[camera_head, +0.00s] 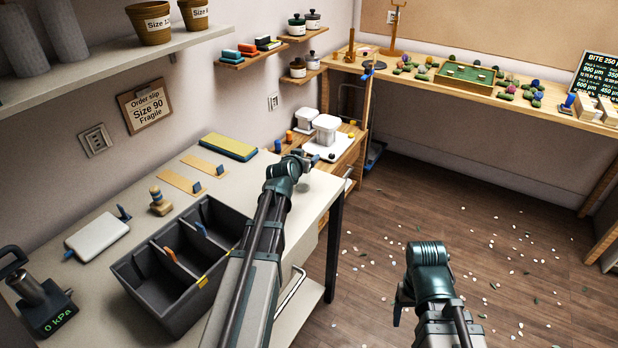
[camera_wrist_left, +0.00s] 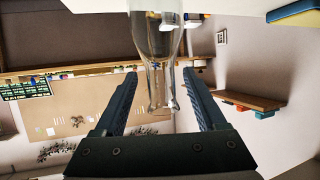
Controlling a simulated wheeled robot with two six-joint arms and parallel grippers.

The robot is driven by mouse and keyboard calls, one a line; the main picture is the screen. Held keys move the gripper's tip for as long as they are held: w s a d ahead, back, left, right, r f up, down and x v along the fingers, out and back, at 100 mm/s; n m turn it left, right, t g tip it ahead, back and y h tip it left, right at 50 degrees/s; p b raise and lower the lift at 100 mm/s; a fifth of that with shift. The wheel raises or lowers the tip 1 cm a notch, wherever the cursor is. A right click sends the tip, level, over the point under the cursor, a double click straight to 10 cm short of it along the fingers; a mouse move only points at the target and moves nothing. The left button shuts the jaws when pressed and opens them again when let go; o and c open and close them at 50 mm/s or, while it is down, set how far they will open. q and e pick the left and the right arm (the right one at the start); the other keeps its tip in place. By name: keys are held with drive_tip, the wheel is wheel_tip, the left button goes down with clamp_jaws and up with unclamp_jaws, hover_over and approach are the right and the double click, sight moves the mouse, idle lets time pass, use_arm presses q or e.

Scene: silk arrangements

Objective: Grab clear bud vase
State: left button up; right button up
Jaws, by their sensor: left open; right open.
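A clear glass bud vase (camera_wrist_left: 155,38) shows in the left wrist view. It extends from the top edge down to a narrow end between the two dark blue fingers of my left gripper (camera_wrist_left: 160,85). The fingers are apart, with gaps beside the glass, so the gripper is open. In the head view my left gripper (camera_head: 306,160) is over the right edge of the light worktable (camera_head: 232,152); I cannot make out the vase there. My right gripper (camera_head: 401,300) is open and empty above the wooden floor, only partly visible.
A black divided bin (camera_head: 130,268) stands on the worktable, with a wooden-handled stamp (camera_head: 160,200) and a yellow-topped pad (camera_head: 229,146) nearby. White containers (camera_head: 326,128) stand on a lower side table beyond. Small scraps litter the open floor (camera_head: 450,210).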

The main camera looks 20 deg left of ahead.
use_arm(q)
drive_tip(key=shift+w+a+f, duration=0.15)
drive_tip(key=shift+w, duration=0.05)
clamp_jaws()
idle(1.3)
